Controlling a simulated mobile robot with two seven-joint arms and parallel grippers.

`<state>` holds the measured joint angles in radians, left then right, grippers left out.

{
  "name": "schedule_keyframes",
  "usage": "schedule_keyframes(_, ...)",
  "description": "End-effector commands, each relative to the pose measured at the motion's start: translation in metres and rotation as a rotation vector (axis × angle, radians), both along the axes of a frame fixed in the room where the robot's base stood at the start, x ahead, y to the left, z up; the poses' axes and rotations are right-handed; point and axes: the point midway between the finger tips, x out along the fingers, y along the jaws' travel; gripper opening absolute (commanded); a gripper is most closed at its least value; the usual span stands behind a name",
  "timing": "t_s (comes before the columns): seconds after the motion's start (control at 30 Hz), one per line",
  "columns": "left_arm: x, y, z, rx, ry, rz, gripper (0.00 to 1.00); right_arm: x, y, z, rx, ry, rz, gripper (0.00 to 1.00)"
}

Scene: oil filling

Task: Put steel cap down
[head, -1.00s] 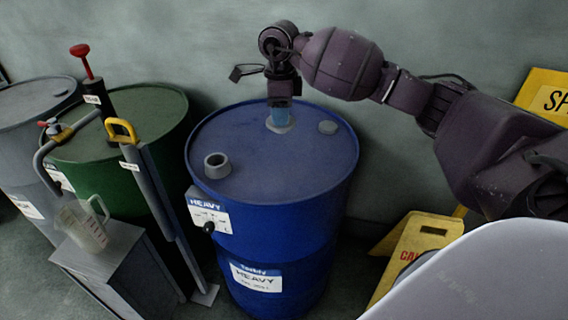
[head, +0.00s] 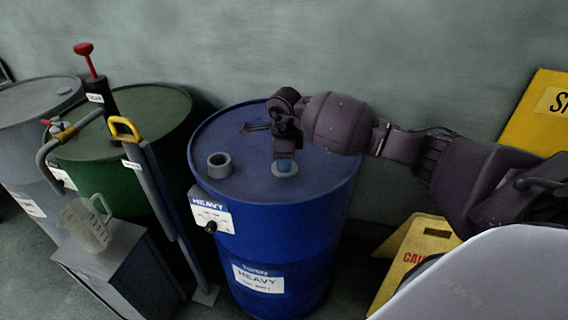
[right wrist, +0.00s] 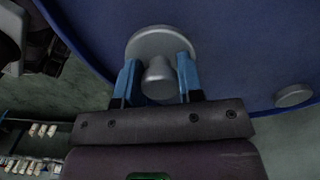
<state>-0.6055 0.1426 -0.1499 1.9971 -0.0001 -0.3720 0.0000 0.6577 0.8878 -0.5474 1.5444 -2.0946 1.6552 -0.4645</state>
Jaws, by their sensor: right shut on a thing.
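My right gripper (head: 284,163) is shut on the steel cap (head: 285,172) over the top of the blue drum (head: 265,190). In the right wrist view the cap (right wrist: 160,40) is a grey disc with a knob, and the blue fingers grip it from both sides. The cap looks level, at or just above the drum top; I cannot tell whether it touches. A grey ring-shaped opening (head: 219,165) stands on the drum top, left of the gripper. My left gripper is not in view.
A green drum (head: 150,115) with a hand pump (head: 90,85) stands at left, beside a grey drum (head: 40,100). A clear jug (head: 90,222) sits on a grey box (head: 110,258). Yellow signs (head: 425,238) stand at right. The drum's front top is clear.

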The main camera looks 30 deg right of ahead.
Motion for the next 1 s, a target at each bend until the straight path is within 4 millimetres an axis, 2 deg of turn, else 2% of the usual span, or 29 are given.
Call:
schedule_keyframes(0.1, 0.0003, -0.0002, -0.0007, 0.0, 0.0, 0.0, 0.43, -0.0004, -0.0002, -0.0124, 0.0, 0.001, 0.0, 0.07)
schedule_keyframes(0.5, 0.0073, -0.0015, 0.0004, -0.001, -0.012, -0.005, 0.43, -0.0001, -0.0005, -0.0167, -0.002, 0.0, 0.0, 0.07)
schedule_keyframes(0.53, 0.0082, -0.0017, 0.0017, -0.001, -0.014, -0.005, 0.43, -0.0003, -0.0004, -0.0161, -0.001, 0.0, 0.0, 0.39)
schedule_keyframes(0.67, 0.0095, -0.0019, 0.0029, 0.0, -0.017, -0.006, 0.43, -0.0002, -0.0003, -0.0155, -0.001, 0.0, 0.0, 0.59)
schedule_keyframes(1.0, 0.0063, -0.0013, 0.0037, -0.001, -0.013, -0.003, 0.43, -0.0002, -0.0001, -0.0122, -0.001, -0.001, 0.0, 0.6)
